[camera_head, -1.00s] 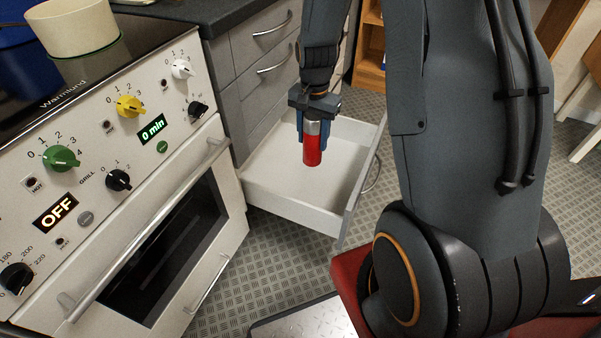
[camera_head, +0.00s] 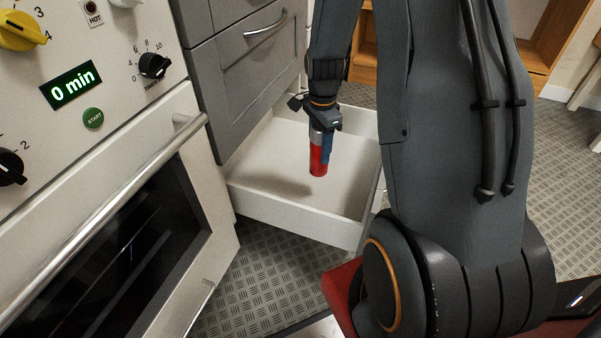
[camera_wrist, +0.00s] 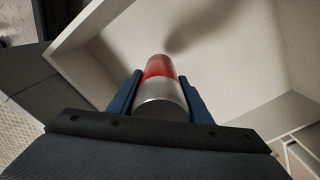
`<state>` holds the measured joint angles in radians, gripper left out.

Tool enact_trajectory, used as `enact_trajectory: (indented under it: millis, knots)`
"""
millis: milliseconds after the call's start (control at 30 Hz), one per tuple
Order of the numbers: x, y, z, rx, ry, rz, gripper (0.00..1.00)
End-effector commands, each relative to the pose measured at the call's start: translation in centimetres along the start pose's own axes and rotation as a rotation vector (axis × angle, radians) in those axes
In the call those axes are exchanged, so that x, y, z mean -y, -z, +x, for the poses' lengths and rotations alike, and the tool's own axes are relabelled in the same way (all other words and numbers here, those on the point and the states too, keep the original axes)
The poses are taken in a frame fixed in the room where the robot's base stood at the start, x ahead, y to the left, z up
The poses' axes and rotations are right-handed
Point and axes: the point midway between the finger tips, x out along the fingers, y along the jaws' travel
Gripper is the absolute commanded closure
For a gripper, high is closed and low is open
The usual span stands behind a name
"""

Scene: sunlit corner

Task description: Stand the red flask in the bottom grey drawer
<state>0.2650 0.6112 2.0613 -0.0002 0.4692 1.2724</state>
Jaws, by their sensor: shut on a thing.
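The red flask (camera_head: 319,160) has a red body and a silver upper part. My gripper (camera_head: 322,138) points down and is shut on the flask's silver part, holding it upright over the open bottom drawer (camera_head: 290,209). The drawer is pulled out, with a white inside and a grey front. In the wrist view the flask (camera_wrist: 160,72) sits between my two blue fingers (camera_wrist: 160,95), with the pale drawer floor (camera_wrist: 225,50) behind it and a soft shadow on it. Whether the flask's base touches the floor I cannot tell.
The white oven (camera_head: 110,190) with knobs stands close on the left. Shut grey drawers (camera_head: 245,75) with metal handles are above the open one. A wooden shelf (camera_head: 520,50) stands behind. The drawer looks otherwise empty.

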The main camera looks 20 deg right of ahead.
Motion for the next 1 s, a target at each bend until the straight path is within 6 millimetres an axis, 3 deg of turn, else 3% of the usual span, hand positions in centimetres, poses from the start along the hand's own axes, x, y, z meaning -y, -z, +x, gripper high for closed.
enact_trajectory:
  millis: [267,500,667,900,1000]
  knots:
    - [0.5,-0.1,2.2,0.000,0.000,0.037,0.87]
    - [0.5,-0.4,5.9,0.000,-0.002,0.033,0.87]
    - [0.5,-0.3,7.1,0.000,0.000,0.034,0.87]
    - [0.5,-0.2,10.8,0.000,-0.001,0.035,0.87]
    - [0.4,-0.1,11.4,0.000,0.000,0.036,0.87]
